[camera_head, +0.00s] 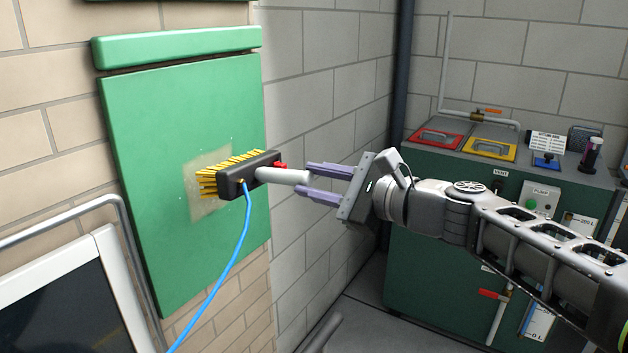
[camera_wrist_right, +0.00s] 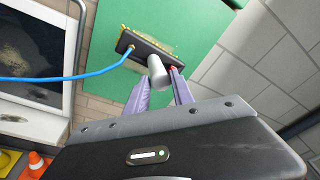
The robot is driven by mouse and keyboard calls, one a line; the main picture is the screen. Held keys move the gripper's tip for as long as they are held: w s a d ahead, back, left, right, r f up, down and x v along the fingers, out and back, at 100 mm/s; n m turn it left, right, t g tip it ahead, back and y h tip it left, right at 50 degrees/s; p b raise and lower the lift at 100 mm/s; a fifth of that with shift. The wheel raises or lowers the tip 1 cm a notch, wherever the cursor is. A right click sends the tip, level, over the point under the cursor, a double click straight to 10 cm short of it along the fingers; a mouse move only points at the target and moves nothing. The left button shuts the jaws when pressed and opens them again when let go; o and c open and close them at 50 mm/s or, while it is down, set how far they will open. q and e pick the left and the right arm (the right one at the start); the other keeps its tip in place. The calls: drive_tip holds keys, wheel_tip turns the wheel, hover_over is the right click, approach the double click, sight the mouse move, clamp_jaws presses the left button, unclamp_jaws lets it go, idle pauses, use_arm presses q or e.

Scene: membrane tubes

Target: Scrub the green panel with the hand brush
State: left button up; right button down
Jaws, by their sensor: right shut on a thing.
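The green panel (camera_head: 170,110) is fixed to the tan brick wall at the left and carries a pale dirty patch (camera_head: 212,201) near its right side. The hand brush (camera_head: 252,172) has a black head, yellow bristles, a grey handle and a blue hose. My right gripper (camera_head: 308,183) is shut on the grey handle, with the bristles facing the panel over the patch. In the right wrist view the brush (camera_wrist_right: 146,50) is in front of the green panel (camera_wrist_right: 175,25). I cannot tell whether the bristles touch it. My left gripper is not in view.
A green cabinet (camera_head: 440,260) with red and yellow lids and a pump box stands at the right. Orange cones (camera_wrist_right: 36,165) show at lower left in the right wrist view.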

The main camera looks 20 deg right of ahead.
sight(281, 170)
drive_tip(key=shift+w+a+r, duration=0.15)
drive_tip(key=shift+a+r+x, duration=0.15)
drive_tip(key=shift+x, duration=1.25)
drive_tip(key=shift+a+r+x, duration=0.15)
drive_tip(key=shift+r+x, duration=0.05)
drive_tip(key=shift+x, duration=1.15)
drive_tip(key=shift+w+a, duration=0.25)
drive_tip(key=shift+a, duration=0.1)
idle(0.5)
drive_tip(key=shift+f, duration=0.1)
drive_tip(key=shift+f+b, duration=1.45)
drive_tip(key=shift+f+b, duration=1.4)
drive_tip(key=shift+b, duration=0.05)
